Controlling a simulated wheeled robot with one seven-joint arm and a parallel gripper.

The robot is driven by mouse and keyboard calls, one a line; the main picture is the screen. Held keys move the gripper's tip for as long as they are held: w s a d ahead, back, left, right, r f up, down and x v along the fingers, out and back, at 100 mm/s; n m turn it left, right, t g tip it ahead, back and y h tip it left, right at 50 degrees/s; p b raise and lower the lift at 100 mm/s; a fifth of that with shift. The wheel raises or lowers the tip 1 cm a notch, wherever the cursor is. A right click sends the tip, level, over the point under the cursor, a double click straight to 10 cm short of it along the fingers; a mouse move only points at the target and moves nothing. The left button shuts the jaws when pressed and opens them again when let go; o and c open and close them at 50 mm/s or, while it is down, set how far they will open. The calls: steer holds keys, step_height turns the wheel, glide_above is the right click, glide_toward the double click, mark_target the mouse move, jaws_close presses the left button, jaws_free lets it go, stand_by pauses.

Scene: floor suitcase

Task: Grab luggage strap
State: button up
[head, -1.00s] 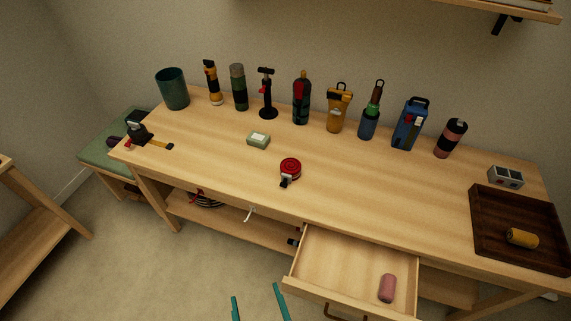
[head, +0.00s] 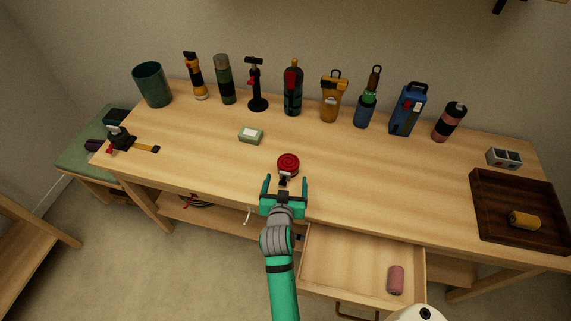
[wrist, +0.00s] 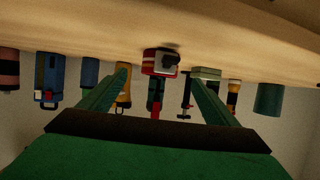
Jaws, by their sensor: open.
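The luggage strap appears to be the red roll with a dark buckle (head: 288,162) lying near the front middle of the wooden table. It also shows in the wrist view (wrist: 154,60), between and beyond my fingers. My gripper (head: 285,183) is open and empty at the table's front edge, just short of the strap. In the head view, its two green fingers point toward the strap, and the buckle end is close to the gap between them. My fingers also show in the wrist view (wrist: 158,76). I cannot tell whether they touch anything.
A green-white box (head: 251,136) lies left of the strap. Several bottles and tools, including a yellow lantern (head: 331,100), line the back. A dark tray (head: 490,185) stands at right. An open drawer (head: 345,262) with a pink cylinder (head: 396,280) juts out below. The tabletop right of the strap is clear.

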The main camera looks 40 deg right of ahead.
mark_target(288, 167)
steer(key=x, duration=1)
steer(key=shift+f, duration=0.1)
steer(key=shift+d, duration=0.2)
steer(key=shift+w, duration=0.1)
steer(key=shift+a, duration=0.1)
steer(key=c, duration=1.2)
